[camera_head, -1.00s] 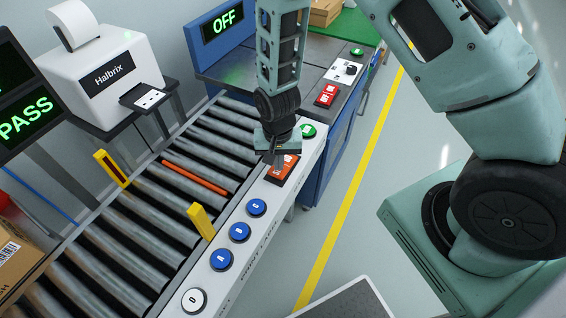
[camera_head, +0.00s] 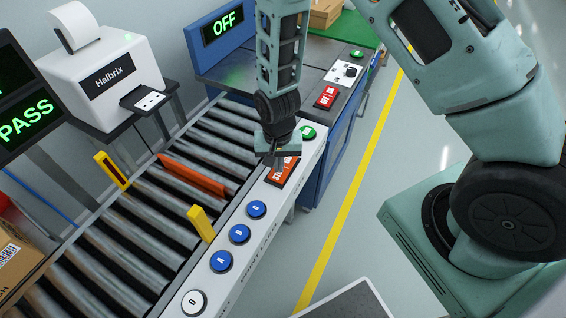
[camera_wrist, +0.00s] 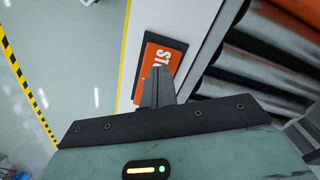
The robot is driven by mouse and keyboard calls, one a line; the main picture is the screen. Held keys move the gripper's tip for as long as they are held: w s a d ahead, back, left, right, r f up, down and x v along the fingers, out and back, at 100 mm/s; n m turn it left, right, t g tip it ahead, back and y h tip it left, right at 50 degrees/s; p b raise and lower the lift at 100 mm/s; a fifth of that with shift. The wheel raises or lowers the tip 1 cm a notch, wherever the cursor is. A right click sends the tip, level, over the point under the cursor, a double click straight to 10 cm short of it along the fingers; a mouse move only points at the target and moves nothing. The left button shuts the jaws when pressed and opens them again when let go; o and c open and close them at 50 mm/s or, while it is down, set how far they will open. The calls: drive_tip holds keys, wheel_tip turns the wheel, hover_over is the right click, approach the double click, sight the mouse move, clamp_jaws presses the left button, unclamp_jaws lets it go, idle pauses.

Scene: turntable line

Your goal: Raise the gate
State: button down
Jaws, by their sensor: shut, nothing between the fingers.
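The gate (camera_head: 193,175) is an orange-red plate standing up between the rollers across the conveyor. An orange part (camera_wrist: 298,12) beyond the rollers shows in the wrist view's top right corner. My gripper (camera_head: 275,160) points down at the red-orange switch (camera_head: 284,173) on the conveyor's white side rail. In the wrist view, the shut fingers (camera_wrist: 158,84) are over the switch (camera_wrist: 160,59), whose white letters begin "STO" and are partly hidden. I cannot tell whether the tips touch it. Nothing is held.
Blue buttons (camera_head: 239,233) and a white button (camera_head: 194,302) line the side rail (camera_head: 262,226). A green button (camera_head: 308,132) is just beyond my gripper. Two yellow posts (camera_head: 201,222) flank the rollers. The rollers near the gate are empty.

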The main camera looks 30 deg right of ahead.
wheel_tip(320, 180, up, 6)
drive_tip(key=p, duration=0.4)
idle(0.6)
